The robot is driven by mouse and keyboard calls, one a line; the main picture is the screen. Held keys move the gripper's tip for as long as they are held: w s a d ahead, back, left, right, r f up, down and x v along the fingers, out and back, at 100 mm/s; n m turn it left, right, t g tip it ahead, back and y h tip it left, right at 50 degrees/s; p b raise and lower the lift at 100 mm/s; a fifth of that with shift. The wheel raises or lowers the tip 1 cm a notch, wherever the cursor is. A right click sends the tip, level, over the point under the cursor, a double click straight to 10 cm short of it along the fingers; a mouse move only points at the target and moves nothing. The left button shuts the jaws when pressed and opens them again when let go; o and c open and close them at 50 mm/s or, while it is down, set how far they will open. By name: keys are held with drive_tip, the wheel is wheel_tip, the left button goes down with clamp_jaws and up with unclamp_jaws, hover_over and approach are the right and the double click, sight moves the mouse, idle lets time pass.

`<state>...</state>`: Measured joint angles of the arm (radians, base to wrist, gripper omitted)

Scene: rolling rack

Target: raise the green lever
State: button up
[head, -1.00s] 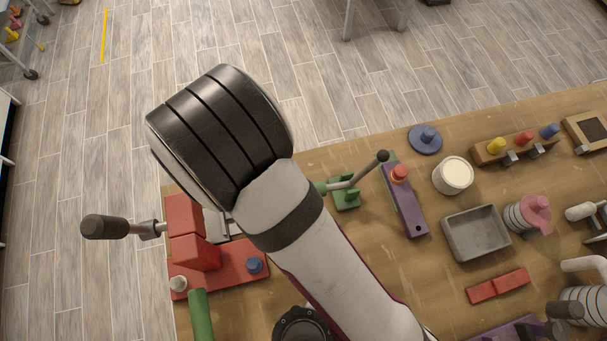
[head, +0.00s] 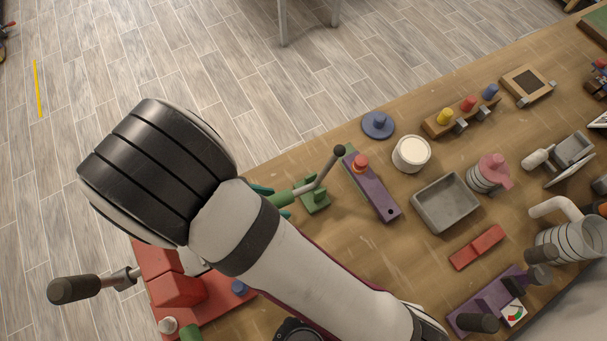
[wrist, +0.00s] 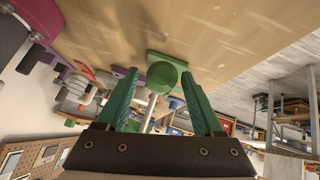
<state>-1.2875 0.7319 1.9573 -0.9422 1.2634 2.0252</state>
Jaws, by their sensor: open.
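The green lever has a green base (head: 316,197) on the wooden table. A grey rod rises at a slant to the upper right and ends in a black knob (head: 339,151). A green cylinder lies at the rod's lower left end. My gripper (head: 275,200) comes from the left, with its teal fingertips partly showing on either side of this cylinder. In the wrist view, my gripper (wrist: 160,74) is open, with the lever's round green part (wrist: 163,77) and pale rod between the fingers. I cannot tell whether either finger touches it. My arm hides part of the area.
A purple block (head: 377,190) with an orange-red button stands just right of the lever. Beyond are a white cup (head: 411,154), a grey tray (head: 418,213) and a blue knob disc (head: 378,125). A red fixture (head: 172,290) is at lower left.

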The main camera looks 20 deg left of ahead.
wheel_tip(320, 180, up, 3)
drive_tip(key=shift+r, duration=0.15)
drive_tip(key=w+d+r, duration=0.4)
drive_tip(key=d+r, duration=0.3)
drive_tip(key=d, duration=0.4)
drive_tip(key=shift+r, duration=0.2)
drive_tip(key=s+d+r+n+g+y, duration=0.1)
drive_tip(key=s+d+r+g+y, duration=0.3)
drive_tip(key=s+d+y, duration=0.4)
drive_tip(key=shift+s+d+r+n+g+y, duration=0.3)
drive_tip(key=shift+s+r+y, duration=0.2)
drive_tip(key=shift+s+r, duration=0.25)
